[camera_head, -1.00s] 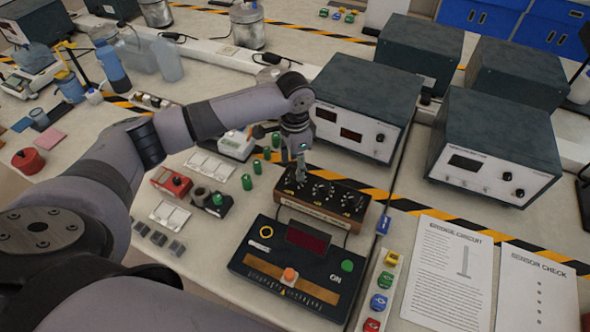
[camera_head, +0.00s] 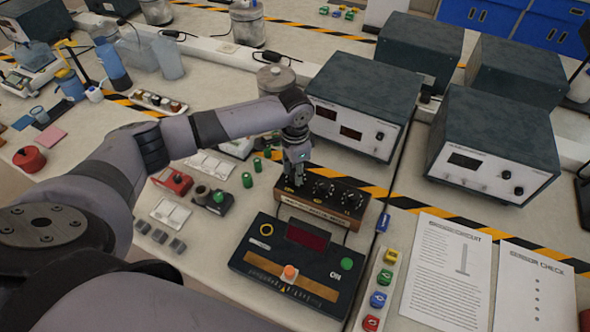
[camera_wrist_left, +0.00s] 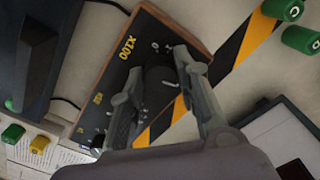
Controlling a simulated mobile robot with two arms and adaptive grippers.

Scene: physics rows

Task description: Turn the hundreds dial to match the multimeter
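The dark dial box (camera_head: 332,211) with a wooden front stands right of the middle, with a row of black knobs on top. My left gripper (camera_head: 294,184) points down over its left end and hides the knob there. The dial's setting is not readable. No clearly labelled multimeter shows; a dark panel (camera_head: 262,262) has a dim red display (camera_head: 307,236).
White-fronted instruments (camera_head: 352,139) stand behind the box, and another (camera_head: 479,172) to its right. Printed sheets (camera_head: 447,275) lie at the right. Coloured buttons (camera_head: 378,299) line a strip beside the panel. Small green cylinders (camera_head: 247,180) stand left of the box.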

